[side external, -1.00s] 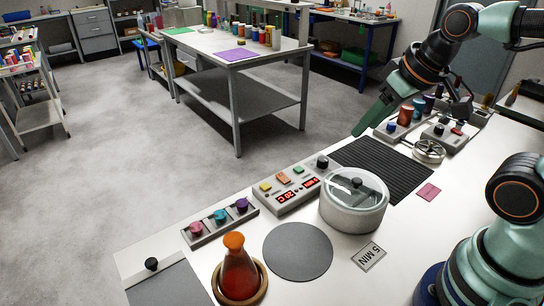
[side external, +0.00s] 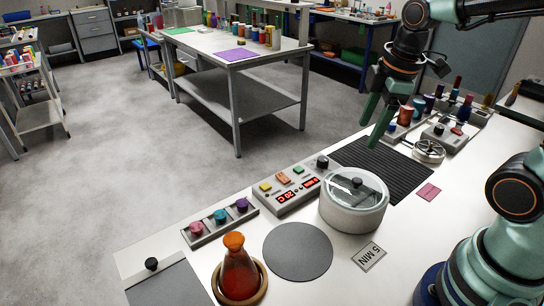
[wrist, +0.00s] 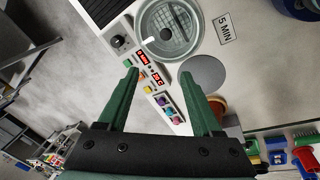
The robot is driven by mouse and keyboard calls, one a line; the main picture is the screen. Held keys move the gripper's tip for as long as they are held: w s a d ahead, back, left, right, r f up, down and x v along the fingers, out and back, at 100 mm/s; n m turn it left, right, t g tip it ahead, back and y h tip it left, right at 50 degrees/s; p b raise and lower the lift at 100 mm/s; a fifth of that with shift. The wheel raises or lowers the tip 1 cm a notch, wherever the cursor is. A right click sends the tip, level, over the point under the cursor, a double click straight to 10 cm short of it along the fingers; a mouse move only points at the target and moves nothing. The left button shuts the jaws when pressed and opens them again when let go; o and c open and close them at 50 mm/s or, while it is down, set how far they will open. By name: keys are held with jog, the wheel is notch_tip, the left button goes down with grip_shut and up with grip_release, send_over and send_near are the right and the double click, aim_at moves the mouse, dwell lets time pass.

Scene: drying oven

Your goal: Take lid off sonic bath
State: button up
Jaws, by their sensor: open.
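The sonic bath (side external: 352,216) is a round pale grey tub on the white bench. Its clear lid (side external: 340,184) sits on top, with a black knob (side external: 357,183) at the centre. The bath also shows at the top of the wrist view (wrist: 196,45), partly cut off by the frame edge. My gripper (side external: 373,128) is open and empty, its green fingers pointing down over the black ribbed mat, above and behind the bath in the side view. In the wrist view my gripper's fingertips (wrist: 159,74) are spread apart with nothing between them.
A control box (side external: 290,184) with red displays stands left of the bath. A grey disc (side external: 298,252) and a 5 MIN plate (side external: 369,256) lie in front. An orange flask (side external: 238,270) stands at the near left. The ribbed mat (side external: 405,178) is bare.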

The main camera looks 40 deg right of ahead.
jog(key=d+f+n+g, duration=0.1)
jog(key=n, duration=0.3)
jog(key=n+g, duration=0.2)
jog(key=n, duration=0.4)
send_over(358, 179)
jog(key=f, duration=0.8)
jog(key=shift+s+f, duration=0.1)
jog(key=shift+s, duration=0.1)
jog(key=shift+w+f, duration=0.15)
jog(key=shift+f, duration=2.7)
grip_shut()
